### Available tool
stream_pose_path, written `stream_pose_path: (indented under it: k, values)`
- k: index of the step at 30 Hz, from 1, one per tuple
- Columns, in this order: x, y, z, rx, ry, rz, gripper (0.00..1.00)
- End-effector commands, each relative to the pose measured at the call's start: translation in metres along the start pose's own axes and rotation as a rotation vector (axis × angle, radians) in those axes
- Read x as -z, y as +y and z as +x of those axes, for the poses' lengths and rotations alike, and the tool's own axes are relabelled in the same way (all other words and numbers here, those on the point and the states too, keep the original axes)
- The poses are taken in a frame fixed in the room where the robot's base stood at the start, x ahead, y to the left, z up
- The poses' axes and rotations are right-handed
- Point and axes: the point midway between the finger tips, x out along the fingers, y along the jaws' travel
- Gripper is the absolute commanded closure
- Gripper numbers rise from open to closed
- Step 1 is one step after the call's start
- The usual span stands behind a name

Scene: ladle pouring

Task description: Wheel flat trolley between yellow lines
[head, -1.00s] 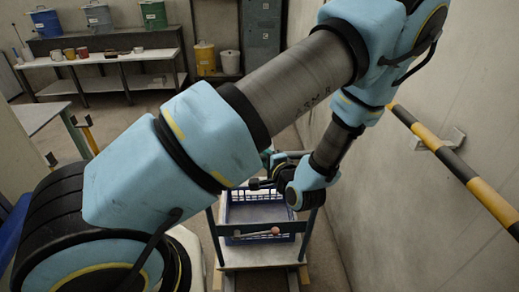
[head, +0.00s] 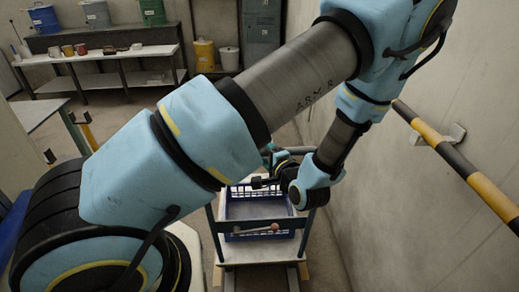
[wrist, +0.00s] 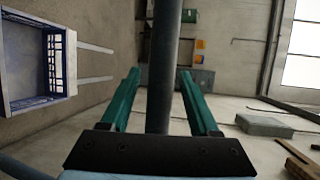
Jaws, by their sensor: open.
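The flat trolley (head: 262,251) stands on the floor in front of me in the head view, with a pale deck and dark upright posts. A blue crate (head: 232,236) sits on it. The crate also shows at the left of the wrist view (wrist: 48,100). My gripper (wrist: 160,72) is open, with its green fingers on either side of a dark bar (wrist: 163,60), apparently the trolley's handle. I cannot tell whether they touch it. In the head view my gripper (head: 270,157) is partly hidden by my arm. Two pale strips (wrist: 95,79) lie beyond the crate, possibly the floor lines.
A concrete wall with a yellow-black rail (head: 455,158) runs close along the right. A workbench (head: 100,58) with cups and bins stands at the back left. A grey table (head: 35,112) is at the left. Some floor shows behind the trolley.

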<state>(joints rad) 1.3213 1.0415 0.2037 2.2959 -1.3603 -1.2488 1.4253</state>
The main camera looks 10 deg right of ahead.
Motion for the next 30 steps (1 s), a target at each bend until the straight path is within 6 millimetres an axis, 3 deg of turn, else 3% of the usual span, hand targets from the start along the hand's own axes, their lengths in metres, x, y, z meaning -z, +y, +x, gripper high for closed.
stream_pose_path:
  k: [9, 15, 30]
  values:
    - [0.001, 0.003, -0.062, -0.001, 0.006, -0.001, 0.38]
    - [0.000, 0.002, -0.088, -0.001, 0.003, 0.000, 0.38]
    - [0.000, 0.001, -0.095, 0.000, 0.001, 0.002, 0.38]
